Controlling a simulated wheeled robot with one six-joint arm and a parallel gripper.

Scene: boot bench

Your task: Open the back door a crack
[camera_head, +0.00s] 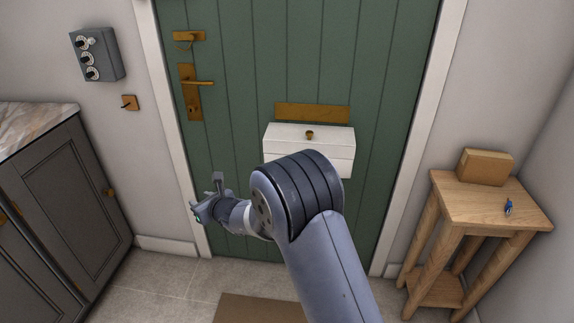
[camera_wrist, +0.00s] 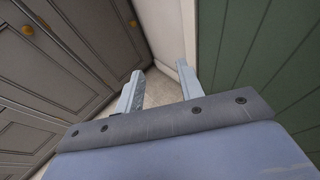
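The green plank back door (camera_head: 235,60) fills the middle of the head view and looks closed in its white frame. A brass lever handle (camera_head: 200,83) on a long plate with a keyhole is at its left side. A smaller brass fitting (camera_head: 188,37) sits above it. My gripper (camera_head: 206,194) is low in front of the door's left edge, below the handle and apart from it. In the wrist view its two fingers (camera_wrist: 160,72) are spread with nothing between them. The door (camera_wrist: 258,50) shows at the right there; the handle is out of that view.
Grey cabinets (camera_head: 70,190) stand left. A wooden stand (camera_head: 490,215) with a cardboard box (camera_head: 485,167) and a small blue item (camera_head: 508,207) stands right. A mat (camera_head: 258,308) lies in front.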

